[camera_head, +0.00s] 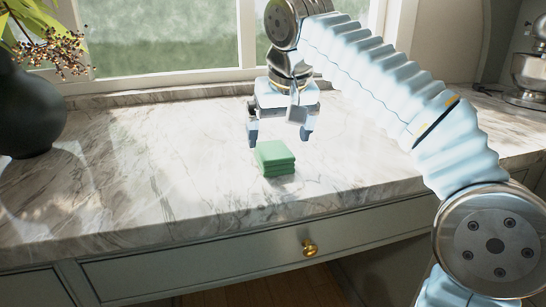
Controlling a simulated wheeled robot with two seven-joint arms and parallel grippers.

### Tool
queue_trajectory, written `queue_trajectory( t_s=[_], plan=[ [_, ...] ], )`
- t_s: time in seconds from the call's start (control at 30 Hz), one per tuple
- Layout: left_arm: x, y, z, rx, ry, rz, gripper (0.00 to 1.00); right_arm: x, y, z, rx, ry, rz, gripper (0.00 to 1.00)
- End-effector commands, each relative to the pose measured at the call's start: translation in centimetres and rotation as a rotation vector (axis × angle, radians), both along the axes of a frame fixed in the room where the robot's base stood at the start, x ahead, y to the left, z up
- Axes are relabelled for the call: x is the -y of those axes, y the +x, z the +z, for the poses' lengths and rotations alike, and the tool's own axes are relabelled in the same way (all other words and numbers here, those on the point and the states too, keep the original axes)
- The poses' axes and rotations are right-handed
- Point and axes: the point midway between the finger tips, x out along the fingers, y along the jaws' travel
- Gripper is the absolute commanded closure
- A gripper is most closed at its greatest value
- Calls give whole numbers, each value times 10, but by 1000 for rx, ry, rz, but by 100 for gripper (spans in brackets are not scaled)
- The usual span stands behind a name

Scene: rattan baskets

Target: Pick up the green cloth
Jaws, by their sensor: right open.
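The green cloth (275,158) is a small folded stack lying on the marble countertop (160,190), a little behind the front edge. My right gripper (280,137) points down just above and behind the cloth. Its two fingers are spread apart with nothing between them. It appears apart from the cloth, though the exact height of the gap is hard to tell. My left gripper is not in view.
A dark vase (28,110) with leaves and berries stands at the far left. A stand mixer (527,75) is at the back right. A window lies behind the counter. A drawer with a brass knob (310,248) is below the front edge. The counter left of the cloth is clear.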

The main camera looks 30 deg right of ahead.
Motion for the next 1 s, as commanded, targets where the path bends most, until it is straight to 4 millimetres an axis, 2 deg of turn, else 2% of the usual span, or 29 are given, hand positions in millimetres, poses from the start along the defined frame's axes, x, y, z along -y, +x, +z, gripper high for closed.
queue_trajectory(
  t_s=[0.2, 0.33, 0.87, 1.0],
  plan=[
    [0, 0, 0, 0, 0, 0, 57, -4, 13, -32, -4, 0, 1, 2],
    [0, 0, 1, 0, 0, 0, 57, -3, 18, -44, -3, 0, 1, 2],
    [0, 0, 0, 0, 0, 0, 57, -3, 19, -48, -1, 0, 1, 2],
    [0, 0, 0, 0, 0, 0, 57, -3, 19, -47, -1, 0, 1, 20]
  ],
)
